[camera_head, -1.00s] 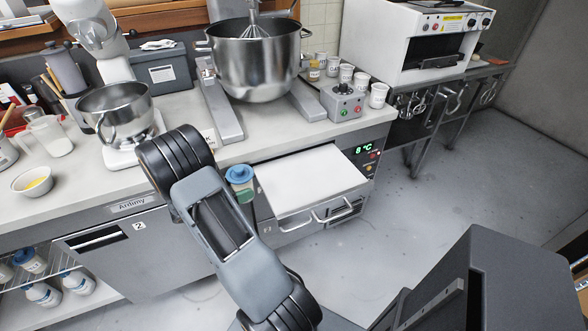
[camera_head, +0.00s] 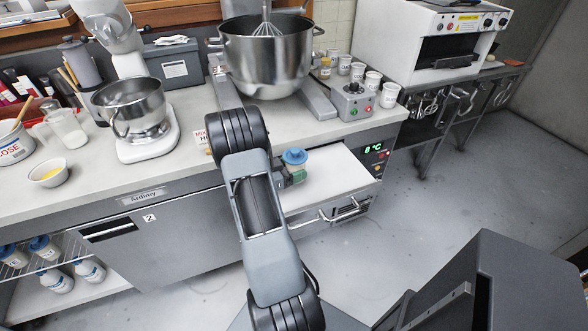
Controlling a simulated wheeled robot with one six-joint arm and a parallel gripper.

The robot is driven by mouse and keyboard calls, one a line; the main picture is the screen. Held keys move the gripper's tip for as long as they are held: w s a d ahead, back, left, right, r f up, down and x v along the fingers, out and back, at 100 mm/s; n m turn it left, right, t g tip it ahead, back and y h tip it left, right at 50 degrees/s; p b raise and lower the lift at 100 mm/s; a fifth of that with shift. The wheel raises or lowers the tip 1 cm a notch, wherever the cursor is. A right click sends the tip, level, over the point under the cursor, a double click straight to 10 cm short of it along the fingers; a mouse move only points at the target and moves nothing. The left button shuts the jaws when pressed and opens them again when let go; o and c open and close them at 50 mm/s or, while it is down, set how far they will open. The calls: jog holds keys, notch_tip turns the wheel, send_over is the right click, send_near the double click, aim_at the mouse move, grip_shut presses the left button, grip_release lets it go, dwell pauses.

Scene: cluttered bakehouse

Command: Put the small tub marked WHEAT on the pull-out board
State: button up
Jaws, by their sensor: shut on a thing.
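A small tub with a blue lid (camera_head: 294,157) and a greenish body shows just right of my arm, over the left part of the white pull-out board (camera_head: 330,182). Its label cannot be read from here. My gripper (camera_head: 283,174) is mostly hidden behind my own arm, with only a dark edge showing beside the tub. It is shut on the tub. I cannot tell whether the tub's base touches the board or hangs above it. The board sticks out below the worktop, and the rest of its surface is bare.
A large mixer bowl (camera_head: 266,60), a control box (camera_head: 354,101) and several white cups (camera_head: 373,82) stand on the worktop (camera_head: 190,160) above the board. A smaller mixer (camera_head: 146,128) stands left. Open floor (camera_head: 450,190) lies to the right.

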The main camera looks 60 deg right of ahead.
jog(key=shift+w+f, duration=0.1)
jog(key=shift+f, duration=0.2)
jog(key=shift+f, duration=0.25)
jog(key=o, duration=1.1)
jog(key=shift+c, duration=0.2)
jog(key=shift+r, duration=0.1)
jog(key=shift+r, duration=0.15)
jog(key=b+v, duration=0.1)
jog(key=v, duration=1.1)
jog(key=shift+a, duration=0.1)
